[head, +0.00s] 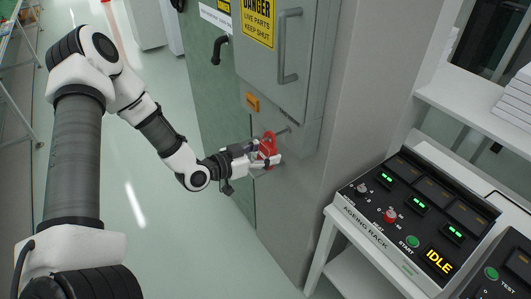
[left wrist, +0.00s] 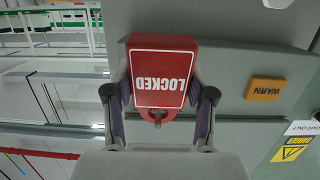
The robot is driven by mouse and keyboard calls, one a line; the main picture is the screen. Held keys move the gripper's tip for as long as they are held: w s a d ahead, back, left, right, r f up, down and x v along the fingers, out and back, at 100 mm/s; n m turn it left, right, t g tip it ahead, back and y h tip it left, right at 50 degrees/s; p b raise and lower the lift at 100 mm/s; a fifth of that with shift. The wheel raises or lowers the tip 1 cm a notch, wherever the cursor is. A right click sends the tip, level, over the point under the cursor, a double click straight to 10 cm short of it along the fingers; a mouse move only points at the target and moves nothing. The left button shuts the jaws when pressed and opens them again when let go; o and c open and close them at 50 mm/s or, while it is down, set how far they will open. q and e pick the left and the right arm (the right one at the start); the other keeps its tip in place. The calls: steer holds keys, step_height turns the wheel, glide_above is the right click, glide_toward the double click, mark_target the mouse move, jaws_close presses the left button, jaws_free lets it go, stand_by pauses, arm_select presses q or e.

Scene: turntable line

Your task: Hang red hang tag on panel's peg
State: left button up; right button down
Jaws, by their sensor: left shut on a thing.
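The red hang tag (head: 267,146), marked LOCKED, is held in my left gripper (head: 262,152) in front of the grey panel (head: 302,133). In the left wrist view the tag (left wrist: 163,72) appears upside down between the two fingers of the gripper (left wrist: 160,95). A short grey peg (head: 283,131) seems to stick out from the panel close to the tag's top. My right gripper is not in view.
A long door handle (head: 289,46) stands out above. An ageing rack console (head: 415,215) stands at the right.

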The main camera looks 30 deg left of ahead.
arm_select(q)
steer(key=o, duration=1.2)
step_height(320, 180, up, 10)
